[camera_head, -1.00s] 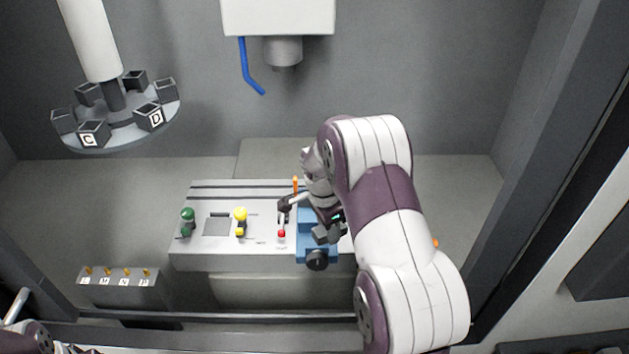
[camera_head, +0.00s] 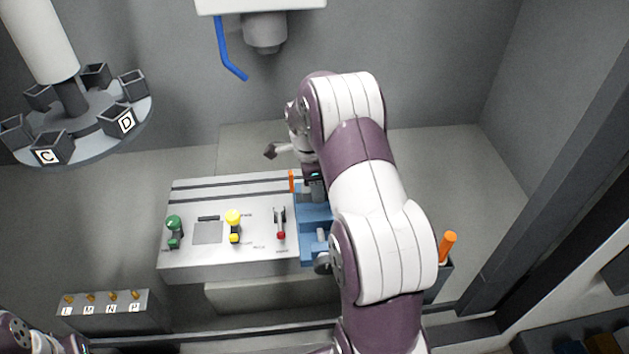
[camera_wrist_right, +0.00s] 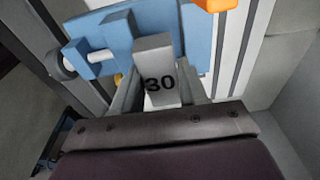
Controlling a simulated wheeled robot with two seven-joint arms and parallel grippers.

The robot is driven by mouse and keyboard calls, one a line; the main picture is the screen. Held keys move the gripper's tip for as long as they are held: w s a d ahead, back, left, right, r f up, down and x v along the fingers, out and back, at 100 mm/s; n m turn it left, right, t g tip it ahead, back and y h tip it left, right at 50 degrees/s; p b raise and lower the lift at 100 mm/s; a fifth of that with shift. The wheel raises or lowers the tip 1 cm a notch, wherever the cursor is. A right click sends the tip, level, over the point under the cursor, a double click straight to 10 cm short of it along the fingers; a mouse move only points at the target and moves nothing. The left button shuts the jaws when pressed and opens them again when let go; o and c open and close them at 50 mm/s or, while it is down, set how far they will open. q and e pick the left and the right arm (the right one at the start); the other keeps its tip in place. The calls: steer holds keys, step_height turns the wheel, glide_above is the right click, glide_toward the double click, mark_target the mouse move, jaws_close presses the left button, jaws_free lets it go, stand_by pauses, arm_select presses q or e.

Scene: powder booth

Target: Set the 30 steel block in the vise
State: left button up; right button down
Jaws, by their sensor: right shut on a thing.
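The steel block marked 30 (camera_wrist_right: 158,88) is upright in the right wrist view, between the fingers of my right gripper (camera_wrist_right: 160,95), which is shut on it. The blue vise (camera_wrist_right: 110,38) lies beyond the block in that view, and the block's far end overlaps it. I cannot tell whether the block touches the vise. In the head view my right gripper (camera_head: 316,185) is over the back part of the vise (camera_head: 313,222); my arm hides part of the vise's right side, and the block is hard to make out. Only part of my left arm shows at the lower left.
The vise sits on a grey bench panel (camera_head: 195,260) with a green knob (camera_head: 174,228), a yellow knob (camera_head: 233,220) and a red-tipped lever (camera_head: 280,225). An orange upright piece (camera_head: 291,181) stands close beside the gripper. A carousel of lettered boxes (camera_head: 85,140) is at upper left.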

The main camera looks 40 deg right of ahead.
steer(key=shift+w+f+b, duration=0.2)
steer(key=shift+f+b, duration=0.05)
steer(key=shift+f, duration=0.3)
steer(key=shift+w+f+b, duration=0.2)
steer(key=shift+f, duration=0.35)
arm_select(q)
steer(key=shift+w+f, duration=0.15)
steer(key=shift+f, duration=0.5)
arm_select(e)
steer(key=shift+s+r, duration=0.15)
steer(key=shift+s, duration=0.05)
arm_select(q)
steer(key=shift+w+f, duration=0.1)
steer(key=shift+w, duration=0.05)
arm_select(e)
steer(key=shift+w+a, duration=0.1)
steer(key=shift+w, duration=0.1)
